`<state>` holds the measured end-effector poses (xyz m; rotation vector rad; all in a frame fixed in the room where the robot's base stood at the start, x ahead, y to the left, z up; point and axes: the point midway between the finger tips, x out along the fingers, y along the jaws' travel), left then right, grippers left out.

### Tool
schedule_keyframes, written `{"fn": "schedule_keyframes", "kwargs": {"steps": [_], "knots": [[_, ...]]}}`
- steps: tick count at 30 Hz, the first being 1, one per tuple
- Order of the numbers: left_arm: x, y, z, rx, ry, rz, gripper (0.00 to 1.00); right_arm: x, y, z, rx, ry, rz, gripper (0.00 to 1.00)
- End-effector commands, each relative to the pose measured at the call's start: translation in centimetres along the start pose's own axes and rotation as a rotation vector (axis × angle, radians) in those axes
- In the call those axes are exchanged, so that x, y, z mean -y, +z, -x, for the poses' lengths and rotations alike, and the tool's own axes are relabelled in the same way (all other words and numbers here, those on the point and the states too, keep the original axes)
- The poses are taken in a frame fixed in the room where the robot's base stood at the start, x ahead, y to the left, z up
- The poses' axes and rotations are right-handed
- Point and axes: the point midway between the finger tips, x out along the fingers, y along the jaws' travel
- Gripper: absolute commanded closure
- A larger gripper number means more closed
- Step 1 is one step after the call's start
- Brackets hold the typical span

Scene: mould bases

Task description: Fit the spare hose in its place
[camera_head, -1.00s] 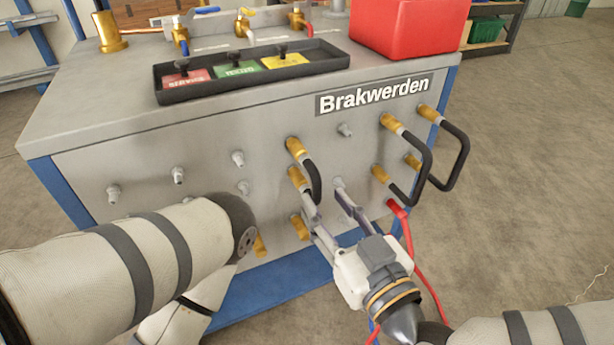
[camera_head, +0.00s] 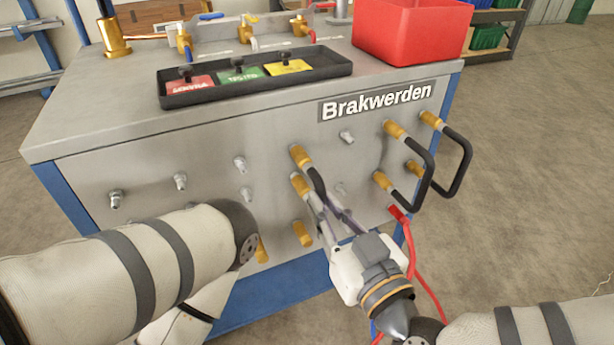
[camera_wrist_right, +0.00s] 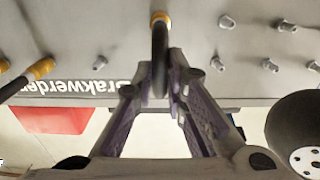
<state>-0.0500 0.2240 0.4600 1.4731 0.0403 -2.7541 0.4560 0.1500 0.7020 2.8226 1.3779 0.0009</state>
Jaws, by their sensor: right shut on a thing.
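A short black hose (camera_head: 317,178) bends between two brass couplings on the front panel of the grey bench. My right gripper (camera_head: 326,205) is shut on this hose from the front. In the right wrist view the hose (camera_wrist_right: 159,45) runs from a brass coupling down between my fingertips (camera_wrist_right: 165,78). Whether this is the spare hose I cannot tell. Two larger black hoses, one (camera_head: 425,170) beside the other (camera_head: 463,160), loop between brass couplings at right. My left arm crosses the lower left; its gripper is not in view.
Bare metal nipples (camera_head: 239,164) stick out of the panel at left and centre. Lower brass couplings (camera_head: 302,233) sit near my left arm. A red hose (camera_head: 412,245) hangs at right. A black tray (camera_head: 200,97) and red bin (camera_head: 410,35) stand on top.

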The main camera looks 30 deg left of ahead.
Motion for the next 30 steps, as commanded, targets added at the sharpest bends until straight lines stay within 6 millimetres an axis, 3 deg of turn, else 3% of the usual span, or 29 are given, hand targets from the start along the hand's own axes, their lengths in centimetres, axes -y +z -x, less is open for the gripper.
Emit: {"fn": "schedule_keyframes", "kwargs": {"steps": [22,30], "knots": [[0.0,0.3,1.6,-0.021,0.001,0.000,0.60,0.0,-0.2,3.9,-0.001,0.000,0.001,1.00],[0.0,0.3,1.7,-0.022,0.001,0.000,0.60,0.0,-0.1,4.4,-0.001,0.000,0.000,1.00]]}}
